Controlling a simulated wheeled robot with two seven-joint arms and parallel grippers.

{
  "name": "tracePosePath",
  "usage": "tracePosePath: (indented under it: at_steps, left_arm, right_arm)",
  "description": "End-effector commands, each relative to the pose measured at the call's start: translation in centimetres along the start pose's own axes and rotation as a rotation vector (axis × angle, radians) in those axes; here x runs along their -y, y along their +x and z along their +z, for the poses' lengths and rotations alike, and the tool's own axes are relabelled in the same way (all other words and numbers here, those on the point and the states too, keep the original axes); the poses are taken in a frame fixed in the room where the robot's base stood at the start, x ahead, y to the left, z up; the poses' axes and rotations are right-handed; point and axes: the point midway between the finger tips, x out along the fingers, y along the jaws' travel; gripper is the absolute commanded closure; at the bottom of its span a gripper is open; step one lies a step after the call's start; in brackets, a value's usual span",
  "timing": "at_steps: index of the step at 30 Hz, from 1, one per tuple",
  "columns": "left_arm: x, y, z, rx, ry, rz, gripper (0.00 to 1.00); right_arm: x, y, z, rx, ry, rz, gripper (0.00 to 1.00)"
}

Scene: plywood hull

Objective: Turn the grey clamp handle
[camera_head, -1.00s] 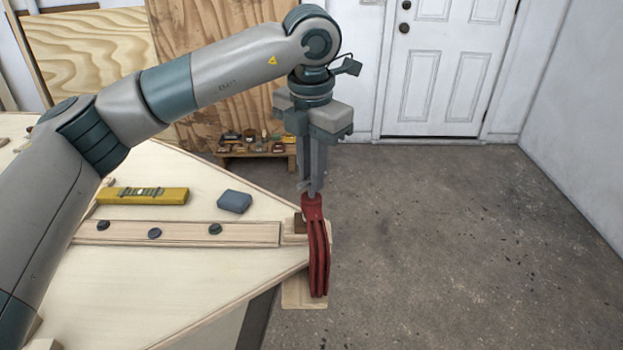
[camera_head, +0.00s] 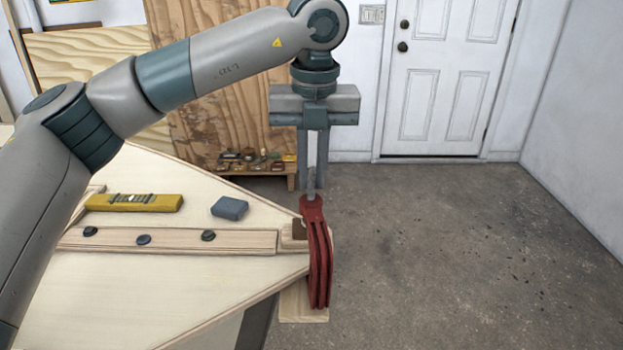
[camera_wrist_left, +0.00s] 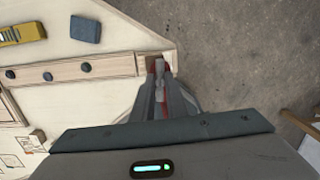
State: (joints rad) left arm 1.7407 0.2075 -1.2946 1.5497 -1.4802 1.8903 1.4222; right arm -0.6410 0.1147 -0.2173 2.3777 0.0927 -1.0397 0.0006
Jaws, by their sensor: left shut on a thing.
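A red clamp (camera_head: 319,262) sits at the right corner of the plywood hull (camera_head: 200,290), its curved body hanging down past the edge. The grey clamp handle (camera_head: 311,184) stands up from the clamp's top and is largely hidden between the fingers. My left gripper (camera_head: 312,190) points straight down above the clamp and is shut on the handle. In the left wrist view the handle (camera_wrist_left: 159,68) shows between the fingertips, with red clamp parts beside it. My right gripper is in neither view.
A wooden strip (camera_head: 180,241) with dark round knobs runs toward the clamp. A low shelf (camera_head: 255,165) with small items stands behind. Open floor lies to the right.

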Motion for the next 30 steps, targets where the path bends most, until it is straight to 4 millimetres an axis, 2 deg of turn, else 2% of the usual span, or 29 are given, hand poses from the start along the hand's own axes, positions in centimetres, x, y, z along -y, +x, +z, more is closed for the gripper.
tracePosePath:
  at_steps: [1, 9, 21, 22, 24, 25, 30]
  left_arm:
    - [0.06, 0.54, -0.16, -0.005, -0.020, 0.004, 1.00]
    - [0.06, 0.40, -0.16, -0.006, -0.101, 0.008, 1.00]
    - [0.06, 0.31, -0.15, -0.006, -0.109, 0.007, 1.00]
    - [0.06, 0.31, -0.15, -0.006, -0.109, 0.007, 0.85]
    - [0.06, 0.29, -0.14, -0.006, -0.109, 0.007, 0.68]
    - [0.05, 0.27, -0.12, -0.005, -0.109, 0.006, 0.65]
    - [0.03, 0.13, -0.06, -0.003, -0.110, 0.005, 0.65]
  right_arm:
    - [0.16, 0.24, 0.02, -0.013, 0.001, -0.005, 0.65]
    - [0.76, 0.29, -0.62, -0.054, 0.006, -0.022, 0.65]
    - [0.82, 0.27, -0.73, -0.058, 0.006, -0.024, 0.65]
    - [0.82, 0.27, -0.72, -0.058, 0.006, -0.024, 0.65]
    - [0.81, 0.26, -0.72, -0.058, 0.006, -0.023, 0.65]
    - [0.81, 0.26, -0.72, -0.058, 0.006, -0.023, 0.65]
    - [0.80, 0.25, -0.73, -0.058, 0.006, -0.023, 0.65]
